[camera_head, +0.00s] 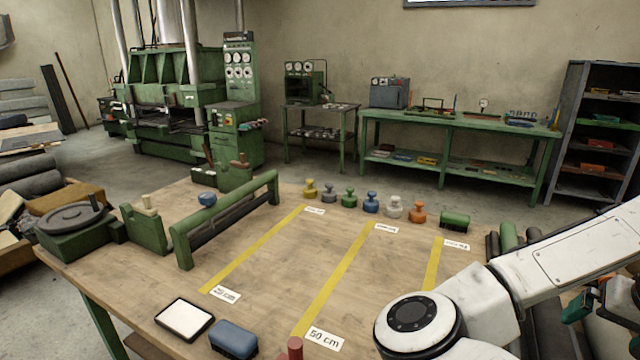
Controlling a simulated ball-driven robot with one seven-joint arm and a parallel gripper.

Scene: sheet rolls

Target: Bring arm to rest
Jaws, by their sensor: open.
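My white arm (580,250) reaches across the lower right of the head view, over the right end of the wooden table (270,260). A round joint (411,316) of the arm is near the bottom edge, and the upper link runs out past the right edge. My gripper is not in view, so its place and anything near it are hidden. The arm covers part of the table's right side and some rolls there.
Several coloured knobbed pieces (371,203) stand in a row at the table's back. Yellow strips (340,275) cross the table. A green frame with a roller (228,220) stands left. A white pad (184,318) and blue block (234,338) lie in front. Dark rolls (510,238) lie right.

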